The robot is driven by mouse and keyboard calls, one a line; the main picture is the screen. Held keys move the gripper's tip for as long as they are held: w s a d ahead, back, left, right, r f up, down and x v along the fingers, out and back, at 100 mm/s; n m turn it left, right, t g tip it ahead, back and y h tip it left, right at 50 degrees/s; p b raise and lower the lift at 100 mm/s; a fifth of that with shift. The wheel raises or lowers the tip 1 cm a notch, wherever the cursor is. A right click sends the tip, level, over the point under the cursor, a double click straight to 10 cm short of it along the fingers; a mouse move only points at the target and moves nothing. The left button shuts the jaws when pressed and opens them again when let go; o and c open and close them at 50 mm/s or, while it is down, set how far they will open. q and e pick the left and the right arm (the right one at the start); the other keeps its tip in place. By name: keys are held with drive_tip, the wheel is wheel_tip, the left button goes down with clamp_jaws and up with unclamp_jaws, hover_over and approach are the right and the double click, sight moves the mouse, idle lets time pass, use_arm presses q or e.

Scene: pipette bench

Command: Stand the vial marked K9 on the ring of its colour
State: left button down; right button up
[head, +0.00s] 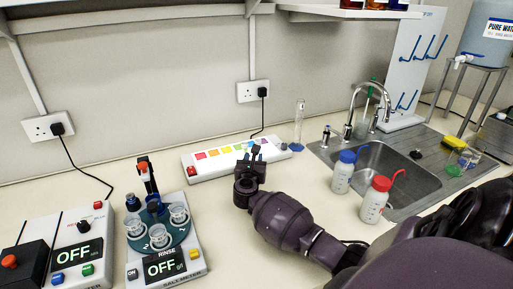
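I cannot make out the K9 mark on any vial, and no vial can be picked out for sure. A white strip box (205,164) with a row of coloured squares stands at the back middle of the bench; it may bear the colour marks, but I see no clear rings. My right gripper (254,153) is in front of this box and hides part of its middle. Its dark fingers point away towards the wall. Whether they are open or hold something is too small to tell. My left gripper is not in view.
A rinse device (165,263) with several clear cups on a turntable stands at the front left, beside another device reading OFF (75,255). A clear cylinder (299,125), a blue-capped bottle (343,172) and a red-capped bottle (375,202) stand near the sink (385,165).

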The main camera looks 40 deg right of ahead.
drive_tip(key=shift+v, duration=1.05)
